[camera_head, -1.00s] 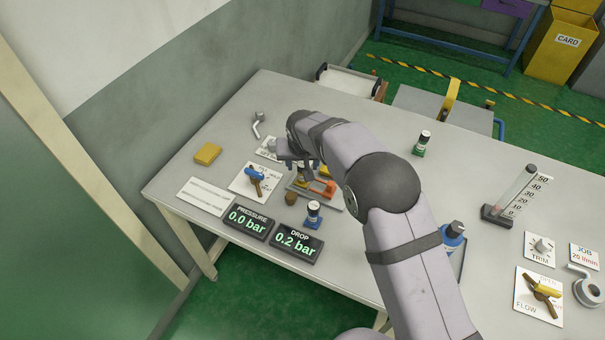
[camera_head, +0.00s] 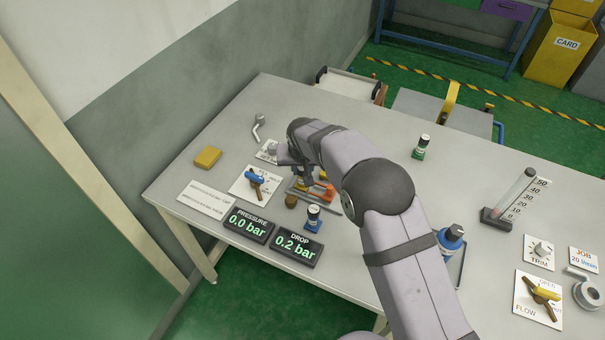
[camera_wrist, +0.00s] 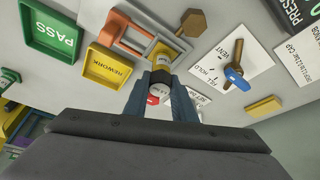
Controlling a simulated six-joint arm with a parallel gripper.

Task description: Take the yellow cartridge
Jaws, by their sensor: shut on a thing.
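The yellow cartridge (camera_wrist: 162,53) shows in the wrist view as a short cylinder with a yellow band and a paler end, between my fingertips. My gripper (camera_wrist: 160,80) is shut on it. In the head view my gripper (camera_head: 307,182) is over the small holder with orange parts (camera_head: 325,191), and my arm hides most of the cartridge there. The holder's orange clamp (camera_wrist: 128,35) lies beside the cartridge in the wrist view. I cannot tell whether the cartridge is clear of its seat.
A brown round knob (camera_head: 291,201) and a blue cartridge (camera_head: 313,218) stand close in front. A blue-handled valve (camera_head: 255,177) is to the left. Yellow REWORK (camera_wrist: 108,61) and green PASS (camera_wrist: 52,33) trays show in the wrist view. A green cartridge (camera_head: 421,147) stands farther back.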

